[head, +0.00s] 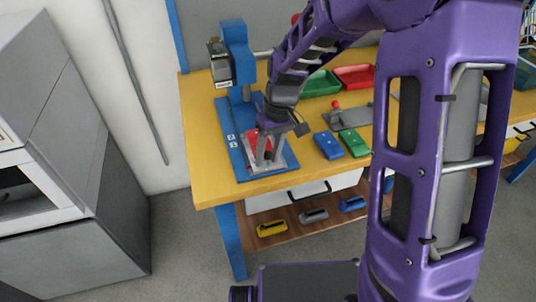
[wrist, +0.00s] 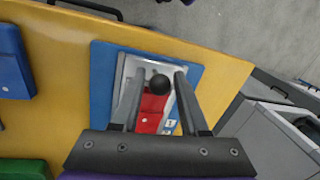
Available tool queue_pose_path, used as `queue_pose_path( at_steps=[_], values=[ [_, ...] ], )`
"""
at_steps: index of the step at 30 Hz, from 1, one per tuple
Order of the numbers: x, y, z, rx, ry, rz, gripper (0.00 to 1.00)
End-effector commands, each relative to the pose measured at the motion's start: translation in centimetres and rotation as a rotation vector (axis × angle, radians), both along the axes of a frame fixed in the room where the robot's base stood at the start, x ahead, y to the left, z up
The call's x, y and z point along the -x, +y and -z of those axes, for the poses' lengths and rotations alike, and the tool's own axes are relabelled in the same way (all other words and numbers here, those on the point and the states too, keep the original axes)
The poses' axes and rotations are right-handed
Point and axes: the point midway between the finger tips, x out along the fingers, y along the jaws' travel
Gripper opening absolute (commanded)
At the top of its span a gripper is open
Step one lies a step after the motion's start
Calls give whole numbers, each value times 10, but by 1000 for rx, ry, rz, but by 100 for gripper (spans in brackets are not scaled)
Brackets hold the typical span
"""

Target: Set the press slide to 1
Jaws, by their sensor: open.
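The press (head: 236,65) is a blue stand with a grey and black head at the table's left end. Its blue base (head: 231,168) carries a pale slide plate (head: 287,157) holding a red part (head: 251,137). In the wrist view the slide plate (wrist: 129,72), the red part (wrist: 148,121) and a black ball knob (wrist: 159,84) show. Small white number tiles (wrist: 171,125) lie beside the red part; one appears to read 1. My gripper (head: 271,158) is open over the near end of the slide. In the wrist view its fingers (wrist: 160,75) stand on either side of the knob, with visible gaps.
A blue block (head: 328,145) and a green block (head: 354,143) lie right of the press. Behind them are a grey fixture (head: 350,117), a green bin (head: 321,84) and a red bin (head: 354,76). A drawer handle (head: 309,191) projects below the tabletop.

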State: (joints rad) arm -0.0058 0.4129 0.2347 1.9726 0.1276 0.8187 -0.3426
Motion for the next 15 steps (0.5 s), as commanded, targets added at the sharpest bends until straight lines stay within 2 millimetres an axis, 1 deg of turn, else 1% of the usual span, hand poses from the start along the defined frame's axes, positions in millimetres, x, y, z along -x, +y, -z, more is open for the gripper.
queue_pose_path(
  at_steps=[3,4,8,9,11,15],
  values=[
    [0,0,0,0,0,0,44],
    [0,0,0,0,0,0,40],
    [0,0,0,0,0,0,17],
    [0,0,0,0,0,0,10],
    [0,0,0,0,0,0,0],
    [0,0,-1,0,0,0,0]
  ],
)
